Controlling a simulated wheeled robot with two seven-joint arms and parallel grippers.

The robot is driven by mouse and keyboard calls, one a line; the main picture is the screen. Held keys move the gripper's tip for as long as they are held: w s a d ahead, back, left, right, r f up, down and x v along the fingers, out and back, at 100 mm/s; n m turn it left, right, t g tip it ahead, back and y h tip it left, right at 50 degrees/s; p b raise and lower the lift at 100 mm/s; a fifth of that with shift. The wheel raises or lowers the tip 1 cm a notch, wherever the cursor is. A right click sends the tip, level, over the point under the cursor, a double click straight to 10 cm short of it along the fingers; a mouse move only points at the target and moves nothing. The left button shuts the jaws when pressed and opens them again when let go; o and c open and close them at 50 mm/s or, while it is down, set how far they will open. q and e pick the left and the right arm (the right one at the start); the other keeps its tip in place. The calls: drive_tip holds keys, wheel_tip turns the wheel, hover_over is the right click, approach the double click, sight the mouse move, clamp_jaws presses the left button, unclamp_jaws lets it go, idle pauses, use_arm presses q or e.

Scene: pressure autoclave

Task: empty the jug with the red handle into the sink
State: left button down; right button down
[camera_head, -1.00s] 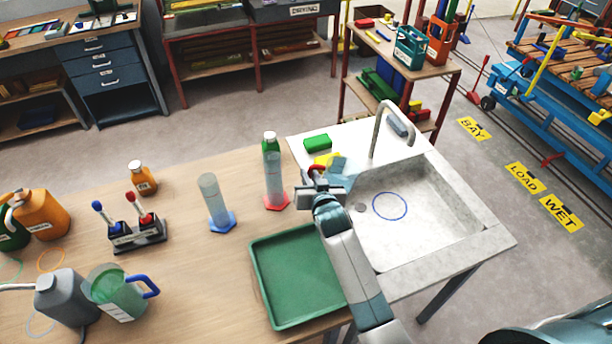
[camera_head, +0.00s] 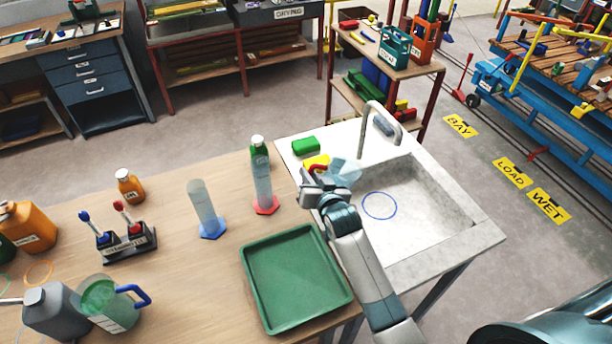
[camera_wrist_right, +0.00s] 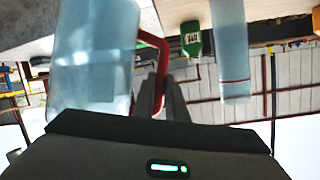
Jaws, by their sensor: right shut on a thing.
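The jug with the red handle (camera_head: 345,172) is pale blue and see-through. It is at the sink's near left rim, its body leaning toward the basin of the sink (camera_head: 430,200). My right gripper (camera_head: 312,184) is shut on its red handle, which also shows in the right wrist view (camera_wrist_right: 157,42) beside the jug body (camera_wrist_right: 92,60). The wrist view's background is upside down. The arm hides part of the jug, and I cannot tell how much liquid is in it. My left gripper is not in view.
A tap (camera_head: 378,120) arches over the basin's back. A green block (camera_head: 305,146) and yellow item (camera_head: 316,162) lie on the sink's left ledge. A green tray (camera_head: 295,280) and two cylinders, blue-footed (camera_head: 205,210) and red-footed (camera_head: 263,185), stand left. A blue-handled jug (camera_head: 108,305) is farther left.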

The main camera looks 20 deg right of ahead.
sight(325, 168)
drive_tip(key=shift+s+d+r+m+t+y, duration=0.2)
drive_tip(key=shift+d+r+m, duration=0.15)
drive_tip(key=shift+d, duration=0.35)
drive_tip(key=shift+s+d+r+m+t+y, duration=0.1)
drive_tip(key=shift+s+d+r+m+y, duration=0.15)
drive_tip(key=shift+d+r, duration=0.3)
drive_tip(key=shift+d+r+m+t, duration=0.2)
drive_tip(key=shift+r+m+t, duration=0.1)
drive_tip(key=shift+m, duration=0.3)
drive_tip(key=shift+s+d+r+m+t+y+b, duration=0.1)
drive_tip(key=shift+d+r+m+t+y+b, duration=0.15)
drive_tip(key=shift+m+b, duration=0.3)
drive_tip(key=shift+s+d+r+m+t+y+b, duration=0.1)
drive_tip(key=shift+d+m+t+y+b, duration=0.2)
drive_tip(key=shift+m+b, duration=0.25)
drive_tip(key=shift+s+d+r+m+t+b, duration=0.15)
drive_tip(key=shift+d+m+t+b, duration=0.1)
drive_tip(key=shift+d+m+b, duration=0.3)
drive_tip(key=shift+s+d+f+m+t+b, duration=0.1)
drive_tip(key=shift+d+m+t+b, duration=0.1)
drive_tip(key=shift+d+m+b, duration=0.3)
drive_tip(key=shift+a+r, duration=0.1)
drive_tip(key=shift+a, duration=0.05)
drive_tip(key=shift+s+d+f+m+t+b, duration=0.25)
drive_tip(key=shift+d+m+b, duration=0.35)
drive_tip(key=shift+b, duration=0.35)
drive_tip(key=shift+s+d+f+m+t+b, duration=0.2)
drive_tip(key=shift+d+m+b, duration=0.3)
drive_tip(key=shift+b, duration=0.4)
